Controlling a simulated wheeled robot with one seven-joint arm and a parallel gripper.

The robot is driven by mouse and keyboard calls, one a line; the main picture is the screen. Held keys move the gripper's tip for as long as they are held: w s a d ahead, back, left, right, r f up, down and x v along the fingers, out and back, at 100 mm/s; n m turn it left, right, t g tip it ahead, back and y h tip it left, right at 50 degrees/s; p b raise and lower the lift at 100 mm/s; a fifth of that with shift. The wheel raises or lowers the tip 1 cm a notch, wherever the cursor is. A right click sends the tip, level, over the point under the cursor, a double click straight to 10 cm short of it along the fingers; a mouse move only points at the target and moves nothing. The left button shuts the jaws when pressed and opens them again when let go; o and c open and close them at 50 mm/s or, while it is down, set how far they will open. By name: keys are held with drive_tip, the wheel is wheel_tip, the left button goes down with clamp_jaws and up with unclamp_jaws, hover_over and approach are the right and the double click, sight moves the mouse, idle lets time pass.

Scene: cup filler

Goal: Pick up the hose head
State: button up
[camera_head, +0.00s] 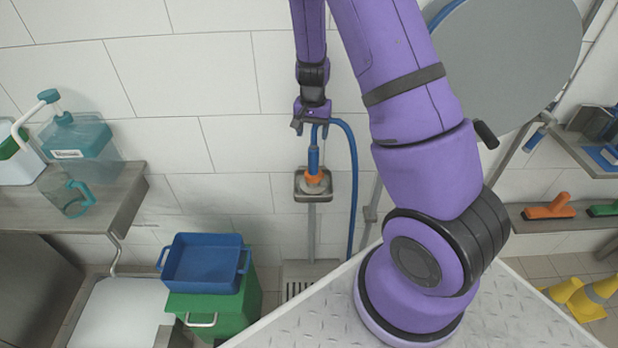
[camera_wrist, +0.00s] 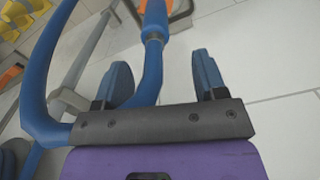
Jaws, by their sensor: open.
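The hose head (camera_head: 314,158) is blue with an orange collar near its lower end. It stands upright in a small grey holder (camera_head: 300,190) against the tiled wall. It also shows at the top of the wrist view (camera_wrist: 155,22). A blue hose (camera_head: 353,180) arches from its upper end and hangs down to the right. My gripper (camera_head: 312,121) is open just above the hose head. In the wrist view the hose runs between the two fingers (camera_wrist: 164,77), closer to the left one. I cannot tell whether it touches that finger.
A shelf (camera_head: 130,205) at left holds a teal jug (camera_head: 66,192) and a container (camera_head: 85,150). A blue tub (camera_head: 203,262) sits on a green crate (camera_head: 225,315) below. A grey round disc (camera_head: 510,60) is at upper right. Brushes lie on a right shelf (camera_head: 560,222).

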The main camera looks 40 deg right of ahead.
sight(314, 156)
wheel_tip(314, 156, down, 4)
drive_tip(key=shift+f, duration=0.1)
drive_tip(key=shift+s+f, duration=0.2)
drive_tip(key=shift+f, duration=1.1)
drive_tip(key=shift+s+f, duration=0.15)
drive_tip(key=shift+f, duration=1.15)
drive_tip(key=c, duration=1)
